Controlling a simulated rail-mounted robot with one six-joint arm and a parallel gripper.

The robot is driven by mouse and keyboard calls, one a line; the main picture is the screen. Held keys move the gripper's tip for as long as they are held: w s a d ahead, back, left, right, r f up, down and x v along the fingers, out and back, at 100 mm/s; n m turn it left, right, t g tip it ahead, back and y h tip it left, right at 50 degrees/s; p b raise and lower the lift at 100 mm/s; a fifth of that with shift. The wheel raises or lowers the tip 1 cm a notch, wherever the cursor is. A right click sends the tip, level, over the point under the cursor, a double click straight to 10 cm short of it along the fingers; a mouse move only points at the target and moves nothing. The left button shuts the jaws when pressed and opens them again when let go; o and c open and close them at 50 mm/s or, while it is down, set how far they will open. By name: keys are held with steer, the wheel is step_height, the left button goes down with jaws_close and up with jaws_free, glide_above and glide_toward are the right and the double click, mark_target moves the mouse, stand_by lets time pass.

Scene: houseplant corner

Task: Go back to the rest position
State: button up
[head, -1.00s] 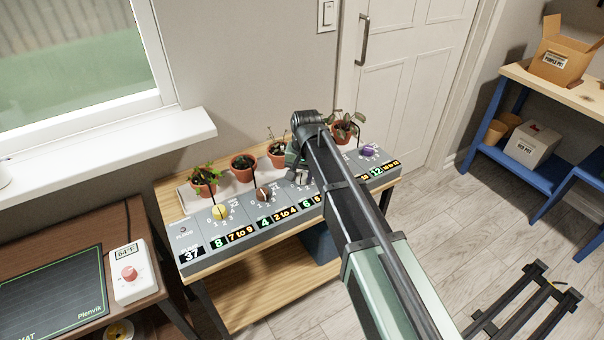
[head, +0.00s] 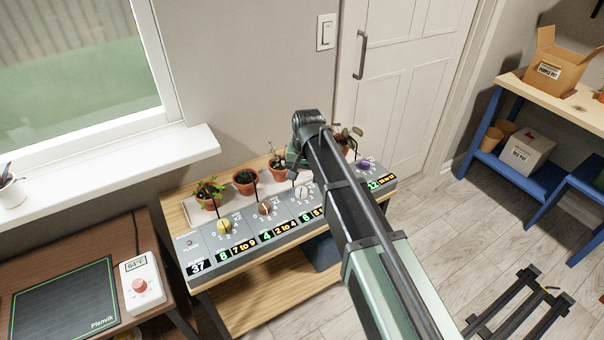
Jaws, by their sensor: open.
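My gripper (head: 294,160) is at the end of my arm, above the back of the plant bench. It is small in this view and partly hidden by my own wrist. It is open, with nothing seen in it. Below it is a grey control panel (head: 213,256) with several coloured knobs: a yellow knob (head: 223,226), a brown knob (head: 264,208), a white knob (head: 301,192) and a purple knob (head: 364,165). Potted plants stand in a row behind the panel, such as the left plant (head: 208,193).
A brown table (head: 60,258) with a dark mat (head: 65,300) and a white thermostat box (head: 142,284) is at left. A window sill (head: 120,165) juts out above it. A blue-framed shelf (head: 483,140) with boxes stands right.

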step_height(320, 180, up, 5)
steer(key=p, duration=0.2)
steer(key=shift+d+f+p, duration=0.15)
steer(key=shift+p, duration=0.15)
steer(key=shift+f, duration=0.1)
steer(key=s+d+n, duration=0.1)
steer(key=s+d, duration=1.9)
steer(key=shift+r+h, duration=0.3)
steer(key=shift+h, duration=0.1)
stand_by(2.4)
